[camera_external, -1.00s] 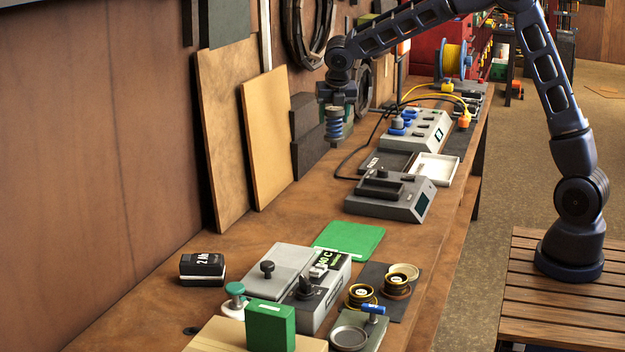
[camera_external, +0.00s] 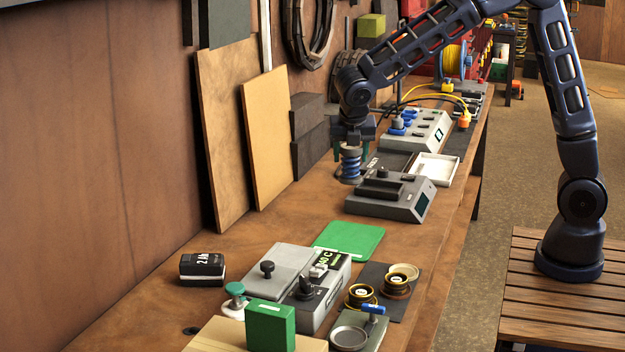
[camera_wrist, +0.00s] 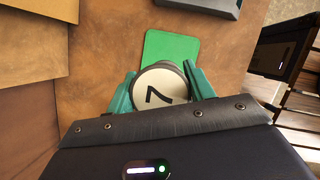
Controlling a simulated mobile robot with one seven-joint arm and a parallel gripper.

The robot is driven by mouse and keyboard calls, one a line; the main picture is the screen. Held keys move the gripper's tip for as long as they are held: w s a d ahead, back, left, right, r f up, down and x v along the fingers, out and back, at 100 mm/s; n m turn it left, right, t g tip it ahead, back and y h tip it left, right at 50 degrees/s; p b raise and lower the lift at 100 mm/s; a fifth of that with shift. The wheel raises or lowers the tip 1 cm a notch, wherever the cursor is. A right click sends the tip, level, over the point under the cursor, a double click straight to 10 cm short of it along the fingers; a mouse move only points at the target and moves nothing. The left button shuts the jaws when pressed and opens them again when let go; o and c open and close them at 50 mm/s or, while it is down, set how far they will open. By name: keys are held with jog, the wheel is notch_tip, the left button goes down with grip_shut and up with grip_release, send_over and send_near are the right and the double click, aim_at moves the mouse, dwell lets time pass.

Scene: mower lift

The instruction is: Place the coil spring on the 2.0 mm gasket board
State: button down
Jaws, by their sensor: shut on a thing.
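The coil spring (camera_external: 350,164) is blue with grey end caps and hangs upright from my gripper (camera_external: 352,145). In the wrist view its pale round end (camera_wrist: 160,88), marked with a 7, sits between the teal fingertips of my gripper (camera_wrist: 163,92), which is shut on it. The spring is above the bench, beside the left end of the grey device with a dark screen. A flat green board (camera_external: 348,238) lies on the bench nearer the camera and also shows in the wrist view (camera_wrist: 170,46). I cannot read any thickness marking, so which board is 2.0 mm is unclear.
The grey device (camera_external: 420,206) stands right of the spring. A white tray (camera_external: 450,165) and cabled box (camera_external: 432,133) are behind. Tan boards (camera_external: 268,140) lean on the wall. Nearer the camera are a grey control box (camera_external: 318,300), a green block (camera_external: 270,328) and ringed parts. Bench left of the green board is bare.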

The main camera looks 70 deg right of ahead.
notch_tip(320, 180, down, 16)
jog(key=shift+f, duration=0.2)
dwell(0.4)
jog(key=shift+f, duration=0.1)
jog(key=c, duration=0.6)
grip_release()
jog(key=shift+o, duration=0.2)
